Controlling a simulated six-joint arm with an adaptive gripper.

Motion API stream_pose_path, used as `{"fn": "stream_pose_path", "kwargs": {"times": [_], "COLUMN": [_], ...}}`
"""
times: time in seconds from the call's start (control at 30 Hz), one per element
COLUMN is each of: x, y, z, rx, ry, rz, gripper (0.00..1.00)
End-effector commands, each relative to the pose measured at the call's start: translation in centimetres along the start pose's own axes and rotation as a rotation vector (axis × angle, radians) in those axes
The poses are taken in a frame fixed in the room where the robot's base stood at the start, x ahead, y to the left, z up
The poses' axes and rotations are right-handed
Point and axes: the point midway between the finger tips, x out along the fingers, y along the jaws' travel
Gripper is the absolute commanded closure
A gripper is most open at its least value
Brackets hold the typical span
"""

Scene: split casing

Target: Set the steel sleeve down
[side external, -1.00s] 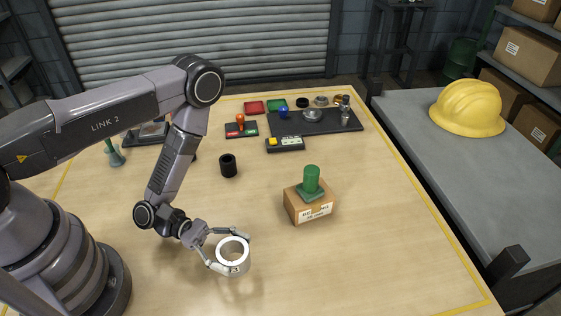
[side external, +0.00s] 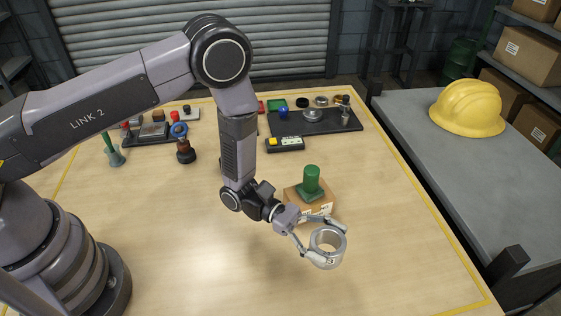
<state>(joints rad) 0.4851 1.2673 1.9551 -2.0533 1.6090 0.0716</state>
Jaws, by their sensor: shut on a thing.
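The steel sleeve (side external: 327,257) is a short, light grey open ring with a dark mark on its front. It is upright, to the front right of the cardboard box. My gripper (side external: 330,241) is shut on it, one finger on its far side and one on its near side. Whether the sleeve's bottom touches the table or hangs a little above it, I cannot tell from this view.
A green part (side external: 311,183) stands on a cardboard box (side external: 291,196), just behind my gripper. A dark tray (side external: 340,125) of small parts and a black button box (side external: 285,145) lie farther back. The wooden table (side external: 410,265) is clear to the right and in front.

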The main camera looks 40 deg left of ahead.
Motion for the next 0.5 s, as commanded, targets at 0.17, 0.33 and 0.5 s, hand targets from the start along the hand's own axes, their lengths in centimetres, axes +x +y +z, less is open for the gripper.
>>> {"fn": "stream_pose_path", "kwargs": {"times": [0.17,0.33,0.5], "x": [2.4,3.6,4.2], "y": [2.1,3.2,3.7], "z": [-3.3,-5.2,-6.1], "rx": [0.003,0.002,0.002], "ry": [-0.003,-0.003,-0.002], "rz": [-0.001,0.0,0.0], "gripper": [0.75,0.75,0.75]}}
